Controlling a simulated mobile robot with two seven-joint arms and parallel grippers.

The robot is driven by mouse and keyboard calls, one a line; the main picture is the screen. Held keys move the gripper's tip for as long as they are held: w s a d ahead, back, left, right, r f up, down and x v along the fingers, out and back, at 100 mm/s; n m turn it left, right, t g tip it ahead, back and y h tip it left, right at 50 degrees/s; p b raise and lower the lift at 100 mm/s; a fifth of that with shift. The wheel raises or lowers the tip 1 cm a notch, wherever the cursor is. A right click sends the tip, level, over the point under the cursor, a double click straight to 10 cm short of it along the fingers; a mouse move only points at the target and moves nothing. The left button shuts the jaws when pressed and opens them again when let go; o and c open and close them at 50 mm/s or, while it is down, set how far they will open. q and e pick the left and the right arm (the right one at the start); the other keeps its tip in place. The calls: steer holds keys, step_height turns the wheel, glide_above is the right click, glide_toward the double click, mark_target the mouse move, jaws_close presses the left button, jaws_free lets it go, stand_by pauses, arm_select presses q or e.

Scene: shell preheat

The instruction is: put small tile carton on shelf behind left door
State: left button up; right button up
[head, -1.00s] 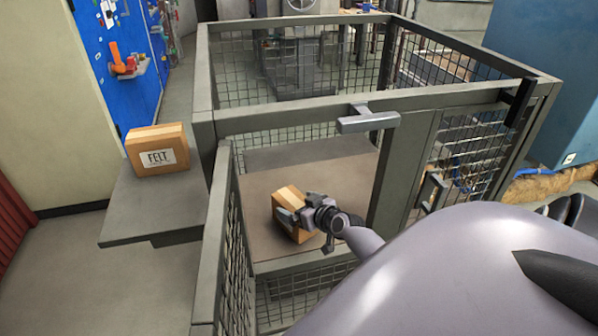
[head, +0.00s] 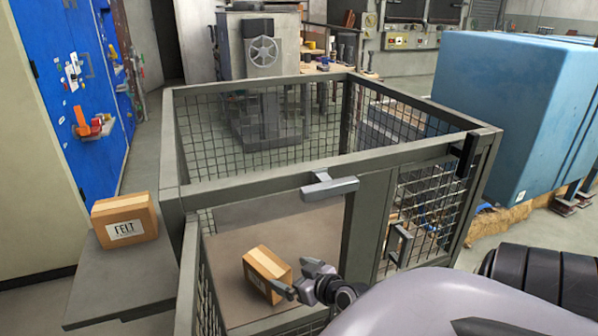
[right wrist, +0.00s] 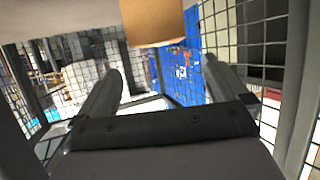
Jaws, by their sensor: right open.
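A small brown carton (head: 267,273) sits tilted in the picture on the brown shelf (head: 235,298) inside the mesh cage, in the opening at the left door (head: 189,283). The left door stands open, swung toward me. My right gripper (head: 301,279) is open and empty just right of the carton, its fingers pointing at it. In the right wrist view the carton (right wrist: 152,22) shows beyond the fingertips, not between them. Whether a fingertip still touches it I cannot tell. My left gripper is not in view.
A larger carton marked FELT (head: 126,222) stands on a grey side ledge (head: 125,285) left of the cage. The right door (head: 405,215) is shut. A T-shaped grey handle (head: 329,187) sticks out from the cage's front top rail.

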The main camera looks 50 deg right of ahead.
steer(key=shift+v, duration=1.1)
